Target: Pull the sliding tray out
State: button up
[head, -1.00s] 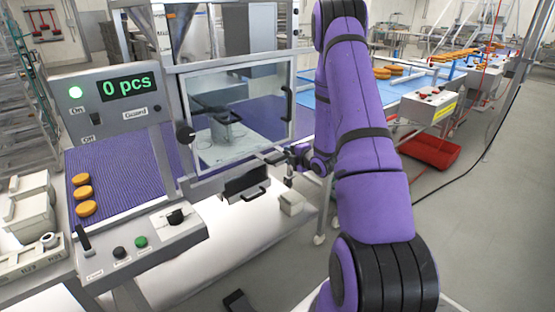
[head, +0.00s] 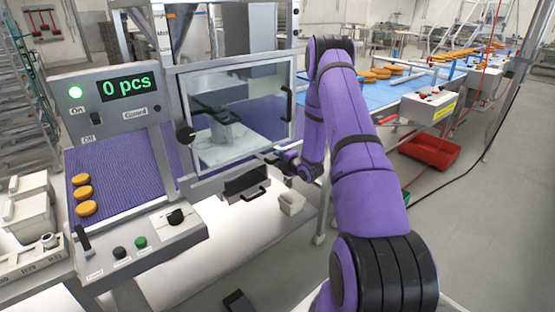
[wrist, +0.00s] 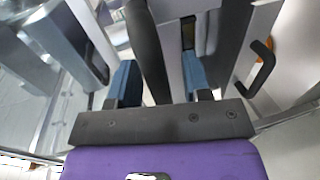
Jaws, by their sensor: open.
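The sliding tray (head: 245,184) is a dark block with a black loop handle, low in the machine's front below the glass door (head: 238,110). It looks pushed in. My gripper (head: 270,157) is just above and right of the tray, pointing left, near the door's lower edge. In the wrist view my gripper (wrist: 160,82) has its blue fingers apart. A dark bar and a grey strip appear between or beyond them; I cannot tell the depth or any contact. A black loop handle (wrist: 263,65) lies outside the right finger, probably the tray's.
The door has a black handle (head: 287,103) at its right edge. A control panel (head: 145,240) with buttons and a lever is at front left. A small pale box (head: 291,202) sits right of the tray. Orange rounds (head: 84,194) lie on the purple belt.

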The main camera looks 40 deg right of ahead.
jog(key=shift+w+f, duration=0.1)
jog(key=shift+w, duration=0.55)
grip_shut()
jog(key=shift+d, duration=0.1)
